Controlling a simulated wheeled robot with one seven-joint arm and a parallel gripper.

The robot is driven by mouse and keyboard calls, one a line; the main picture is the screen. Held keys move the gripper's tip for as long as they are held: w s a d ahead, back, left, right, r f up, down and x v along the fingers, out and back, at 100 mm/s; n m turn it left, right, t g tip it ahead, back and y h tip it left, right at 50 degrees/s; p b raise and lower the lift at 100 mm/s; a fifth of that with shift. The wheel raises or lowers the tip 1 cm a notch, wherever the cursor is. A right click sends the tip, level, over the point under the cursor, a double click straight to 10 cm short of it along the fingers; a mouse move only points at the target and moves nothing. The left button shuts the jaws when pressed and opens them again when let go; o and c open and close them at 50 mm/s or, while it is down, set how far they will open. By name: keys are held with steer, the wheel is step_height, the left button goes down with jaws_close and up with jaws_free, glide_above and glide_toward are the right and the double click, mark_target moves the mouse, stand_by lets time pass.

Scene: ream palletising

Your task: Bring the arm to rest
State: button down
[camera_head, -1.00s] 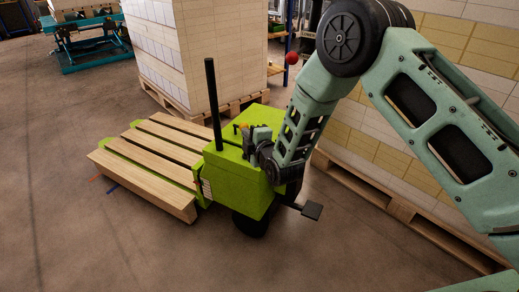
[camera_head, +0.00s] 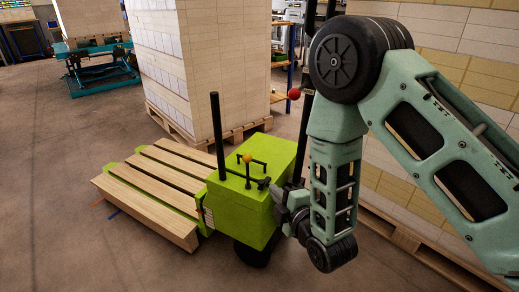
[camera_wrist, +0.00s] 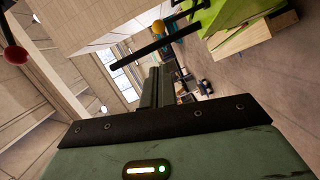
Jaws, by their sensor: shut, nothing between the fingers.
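My arm comes in from the right in the head view, bent at a large dark elbow joint, with its forearm hanging down. My gripper (camera_head: 284,200) is at the lower end, beside the right side of the lime-green pallet truck (camera_head: 243,215). From this view I cannot tell whether it touches the truck. In the wrist view my gripper's fingers (camera_wrist: 157,88) are together with nothing between them. The truck's black handle bar (camera_wrist: 157,45) and yellow knob (camera_wrist: 157,27) show just beyond the fingertips.
A wooden pallet (camera_head: 152,205) lies on the truck's forks. Tall stacks of boxed reams (camera_head: 200,60) stand on pallets behind and at the right. A red ball (camera_head: 294,93) is near my elbow. A teal lift table (camera_head: 98,68) stands far left. The floor at left is clear.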

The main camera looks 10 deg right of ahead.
steer(key=s+a+r+m+g+h, duration=0.1)
steer(key=s+a+r+m+g, duration=0.3)
steer(key=s+r+m+g, duration=0.4)
steer(key=s+d+r+m+g+h, duration=0.2)
steer(key=s+d+g, duration=0.2)
steer(key=s, duration=0.6)
steer(key=s+d+r+m+g+h, duration=0.2)
steer(key=s+d+g, duration=0.1)
steer(key=s, duration=0.7)
step_height(320, 180, up, 24)
steer(key=p, duration=2.3)
steer(key=shift+s+d+p, duration=0.15)
steer(key=shift+d+p, duration=0.15)
steer(key=shift+d, duration=0.1)
